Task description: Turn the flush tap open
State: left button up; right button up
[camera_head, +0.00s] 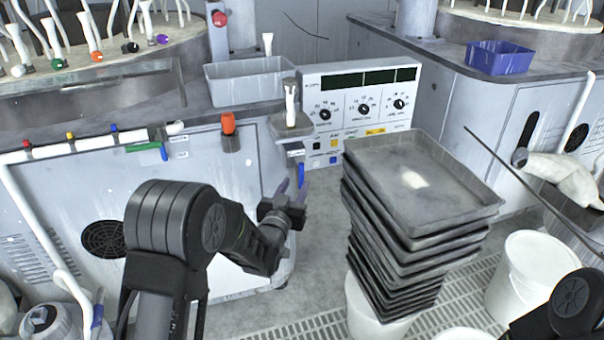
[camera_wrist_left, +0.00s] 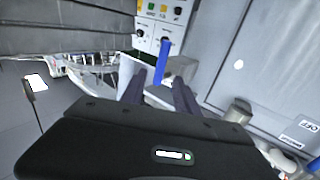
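The flush tap appears to be the blue lever (camera_head: 301,175) hanging under a small ledge at the corner of the left machine. It also shows in the left wrist view (camera_wrist_left: 164,60), pointing down, in line with the gap between my fingers. My left gripper (camera_head: 292,190) is open just below and beside the lever. In the left wrist view its two dark fingers (camera_wrist_left: 160,84) stand apart on either side of the lever's lower end. I cannot tell whether they touch it. My right gripper is out of view; only part of my right arm shows at the lower right.
A tall stack of grey trays (camera_head: 425,185) stands close to the right of my left gripper. A control panel (camera_head: 360,100) is behind. White buckets (camera_head: 528,270) stand at right.

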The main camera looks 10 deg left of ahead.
aim_at(301, 174)
pick_arm(q)
jog(key=w, duration=0.7)
jog(key=shift+d, duration=0.1)
grip_shut()
dwell(1.3)
